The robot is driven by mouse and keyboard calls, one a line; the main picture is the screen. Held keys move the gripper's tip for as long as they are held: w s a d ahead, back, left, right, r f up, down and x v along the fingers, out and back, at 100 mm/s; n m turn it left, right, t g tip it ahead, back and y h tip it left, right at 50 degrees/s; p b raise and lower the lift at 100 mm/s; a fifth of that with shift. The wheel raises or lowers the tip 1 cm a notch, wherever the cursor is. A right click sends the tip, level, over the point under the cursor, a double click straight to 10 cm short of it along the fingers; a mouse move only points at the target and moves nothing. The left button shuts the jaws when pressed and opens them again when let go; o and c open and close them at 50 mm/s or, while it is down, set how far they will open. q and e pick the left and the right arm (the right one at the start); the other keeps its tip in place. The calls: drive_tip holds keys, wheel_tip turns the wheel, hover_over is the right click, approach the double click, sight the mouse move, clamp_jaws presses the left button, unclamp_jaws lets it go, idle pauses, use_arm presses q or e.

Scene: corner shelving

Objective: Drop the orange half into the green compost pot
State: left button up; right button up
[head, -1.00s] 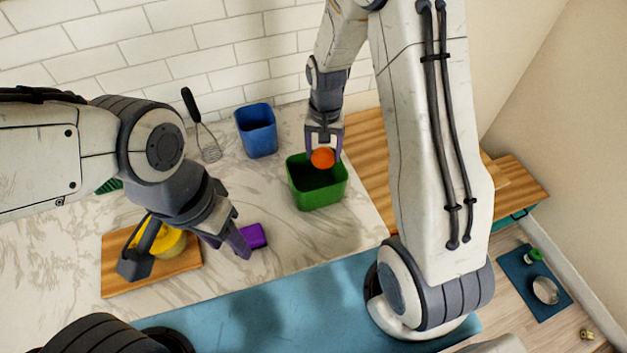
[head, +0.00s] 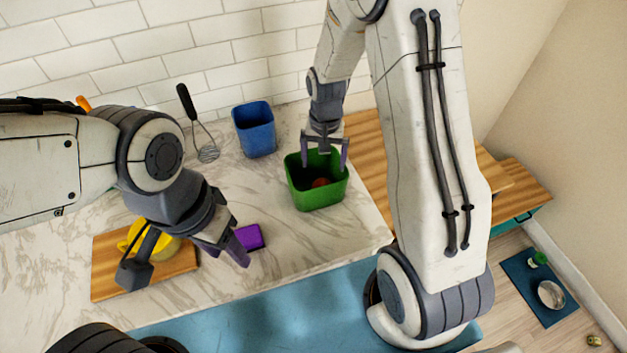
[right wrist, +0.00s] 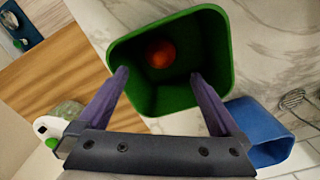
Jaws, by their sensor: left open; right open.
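The orange half (head: 320,183) lies inside the green compost pot (head: 318,199), which stands upright on the marble counter. In the right wrist view the orange half (right wrist: 161,54) rests at the bottom of the green pot (right wrist: 222,50). My right gripper (head: 324,160) is open and empty above the pot's rim; its fingers also show spread in the right wrist view (right wrist: 160,82). My left gripper (head: 231,254) is open beside a purple block-like item (head: 250,237) and holds nothing that I can see.
A blue container (head: 255,132) and a whisk (head: 199,130) are behind the pot. A yellow pot (head: 153,240) sits on a wooden board (head: 112,280) at the left. A wooden surface (head: 366,150) lies right of the green pot. Bare counter (head: 300,245) is in front of it.

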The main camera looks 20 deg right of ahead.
wheel_tip(320, 180, up, 10)
drive_tip(key=b, duration=0.2)
drive_tip(key=shift+r, duration=0.2)
idle(0.3)
drive_tip(key=s+a+r+n+b, duration=0.1)
drive_tip(key=s+a+n+b, duration=0.1)
drive_tip(key=s+a+n, duration=0.85)
drive_tip(key=s+a, duration=0.1)
drive_tip(key=s, duration=0.4)
drive_tip(key=s+a+f+n+y+b, duration=0.1)
drive_tip(key=s+a+n, duration=0.1)
drive_tip(key=s, duration=0.6)
drive_tip(key=shift+s+a+f+b, duration=0.2)
drive_tip(key=shift+a+f+b, duration=0.1)
drive_tip(key=shift+a, duration=0.1)
